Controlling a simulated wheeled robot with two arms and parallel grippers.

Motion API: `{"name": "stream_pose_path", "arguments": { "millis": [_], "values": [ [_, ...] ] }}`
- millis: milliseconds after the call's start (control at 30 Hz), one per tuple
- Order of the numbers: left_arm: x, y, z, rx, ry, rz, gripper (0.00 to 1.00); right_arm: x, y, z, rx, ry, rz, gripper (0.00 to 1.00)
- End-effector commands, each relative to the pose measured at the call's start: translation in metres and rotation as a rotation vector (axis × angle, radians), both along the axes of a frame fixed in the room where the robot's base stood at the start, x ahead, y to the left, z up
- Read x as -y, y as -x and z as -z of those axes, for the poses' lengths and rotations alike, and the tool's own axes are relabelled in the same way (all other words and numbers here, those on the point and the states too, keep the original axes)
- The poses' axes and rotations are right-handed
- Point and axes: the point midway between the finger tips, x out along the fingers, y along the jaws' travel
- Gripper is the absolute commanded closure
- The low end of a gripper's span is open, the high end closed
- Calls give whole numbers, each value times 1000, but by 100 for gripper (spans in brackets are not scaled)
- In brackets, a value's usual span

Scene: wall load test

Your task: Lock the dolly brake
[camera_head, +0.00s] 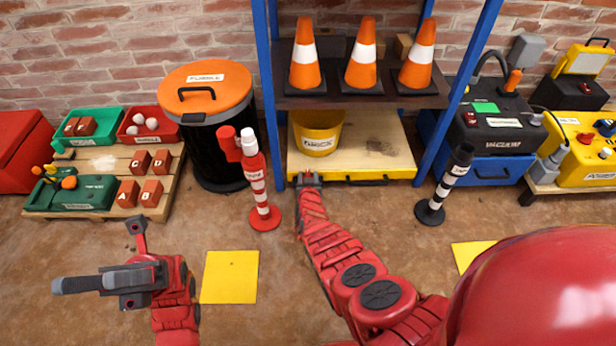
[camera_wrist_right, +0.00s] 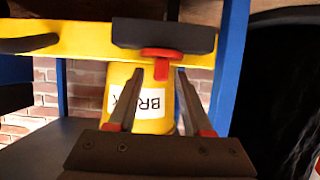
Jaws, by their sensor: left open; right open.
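The dolly (camera_head: 372,143) is a low platform with a yellow front edge under the blue shelf frame, carrying a yellow bucket (camera_head: 317,136). My right gripper (camera_head: 308,177) is at its front left corner. In the right wrist view, my right gripper (camera_wrist_right: 160,76) is open, fingers on either side of a yellow surface with a partly hidden white label (camera_wrist_right: 145,102). A small red lever (camera_wrist_right: 162,55) on a black block sits just beyond the fingertips, under the yellow edge in that picture; contact cannot be told. My left gripper (camera_head: 82,283) is open and empty above the floor at left.
A red-and-white post (camera_head: 257,180) stands left of my right gripper, with a black bin (camera_head: 215,140) behind it. A black-and-white post (camera_head: 448,185) stands right of the dolly. Orange cones (camera_head: 361,60) stand on the shelf. Floor around the yellow square (camera_head: 230,277) is clear.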

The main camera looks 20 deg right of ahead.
Motion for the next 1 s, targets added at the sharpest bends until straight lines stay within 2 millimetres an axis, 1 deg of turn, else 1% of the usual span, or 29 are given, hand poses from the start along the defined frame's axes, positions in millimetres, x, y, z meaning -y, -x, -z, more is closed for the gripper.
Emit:
{"name": "stream_pose_path", "arguments": {
  "millis": [33, 167, 200, 267, 300, 767, 933, 1000],
  "values": [
    [0, 0, 0, 0, 0, 0, 50, 0, 0, 0, 0, 0, 0, 55],
    [0, 0, 0, -1, -1, 0, 50, 0, 0, 0, 0, 0, 0, 79],
    [0, 0, 0, -1, -1, 0, 50, 0, 0, 0, 0, 0, 0, 86],
    [0, 0, 0, -1, -1, 0, 50, 0, 0, 0, 0, 0, 0, 97],
    [0, 0, 0, -1, -1, 0, 50, 0, 0, 0, 0, 0, 0, 100],
    [-1, 2, -2, 16, 9, 5, 50, 0, -1, 0, 5, -3, -12, 100],
    [-5, 9, -7, 60, 32, 20, 50, 1, -1, 3, 4, -7, -44, 100],
    [-8, 14, -11, 90, 49, 30, 50, 1, -3, 1, 9, -7, -64, 100]
  ]
}}
